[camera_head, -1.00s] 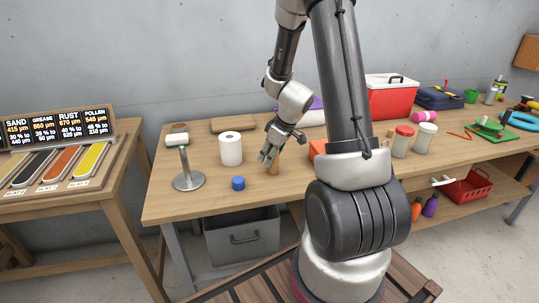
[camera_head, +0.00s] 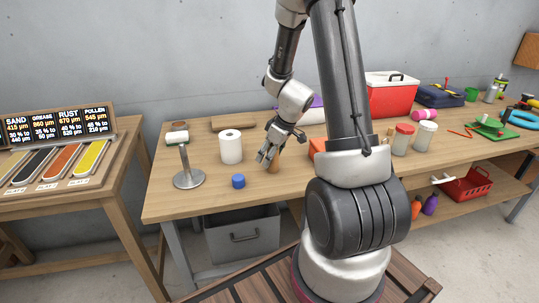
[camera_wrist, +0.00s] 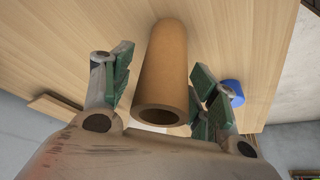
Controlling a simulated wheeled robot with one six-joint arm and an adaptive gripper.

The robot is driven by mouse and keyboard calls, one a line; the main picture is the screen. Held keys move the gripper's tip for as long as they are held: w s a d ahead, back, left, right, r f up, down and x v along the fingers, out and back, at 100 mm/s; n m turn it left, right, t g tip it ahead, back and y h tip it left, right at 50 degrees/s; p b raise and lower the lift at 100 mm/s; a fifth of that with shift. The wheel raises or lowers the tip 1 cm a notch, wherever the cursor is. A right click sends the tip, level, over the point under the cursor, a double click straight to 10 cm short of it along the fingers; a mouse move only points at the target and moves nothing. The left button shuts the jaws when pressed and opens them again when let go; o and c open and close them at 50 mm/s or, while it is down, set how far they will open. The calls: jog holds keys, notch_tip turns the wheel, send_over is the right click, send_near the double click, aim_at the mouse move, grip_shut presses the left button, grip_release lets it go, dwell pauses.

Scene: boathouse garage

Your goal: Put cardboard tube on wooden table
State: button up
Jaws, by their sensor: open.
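The cardboard tube (camera_wrist: 163,70) is a brown hollow cylinder, standing on the wooden table (camera_head: 215,198). In the head view the tube (camera_head: 274,166) shows only in part, beside my gripper's fingers. My gripper (camera_head: 267,157) is open at the tube. In the wrist view my gripper (camera_wrist: 160,88) has its green-padded fingers on either side of the tube, with gaps visible between pads and tube. The tube's open end faces the wrist camera.
A metal stand (camera_head: 188,178) is farther left. An orange box (camera_head: 317,147), lidded jars (camera_head: 402,140) and a red cooler (camera_head: 390,98) are to the right. The table's front left is clear.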

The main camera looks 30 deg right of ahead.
jog(key=v, duration=1.1)
jog(key=shift+s+r, duration=0.25)
jog(key=shift+r, duration=0.1)
grip_shut()
dwell(0.7)
